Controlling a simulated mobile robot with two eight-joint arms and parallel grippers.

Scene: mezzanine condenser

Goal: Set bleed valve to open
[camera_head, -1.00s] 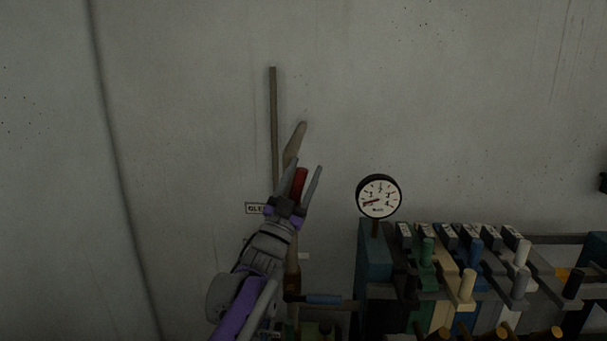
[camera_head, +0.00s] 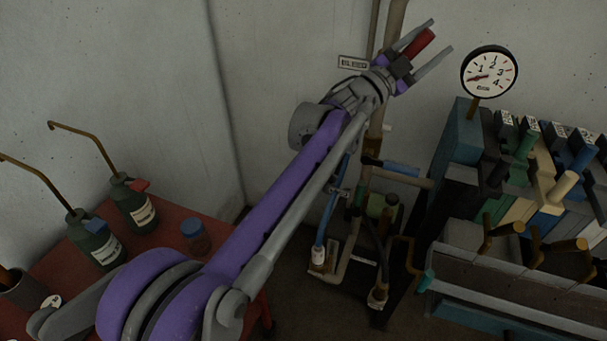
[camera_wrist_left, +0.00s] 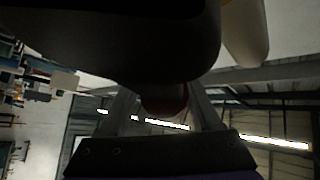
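A small label plate (camera_head: 352,62), perhaps reading "BLEED", is on the wall beside a vertical pipe. My left gripper (camera_head: 426,47) is at the top of the head view, right of the label, fingers spread. A red handle-like piece (camera_head: 420,43) lies between the fingers, with gaps visible on both sides. In the wrist view the red piece (camera_wrist_left: 164,104) also sits between the spread fingers (camera_wrist_left: 162,112), partly hidden by a large dark shape above. The valve body behind the gripper is hidden, so the handle's setting cannot be told. My right gripper is not in view.
A round gauge (camera_head: 489,73) stands right of the gripper, above a bank of coloured levers (camera_head: 545,185). A blue-handled lever (camera_head: 398,168) and pipework lie below. A red table (camera_head: 215,243) with green oil cans (camera_head: 132,203) is at left.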

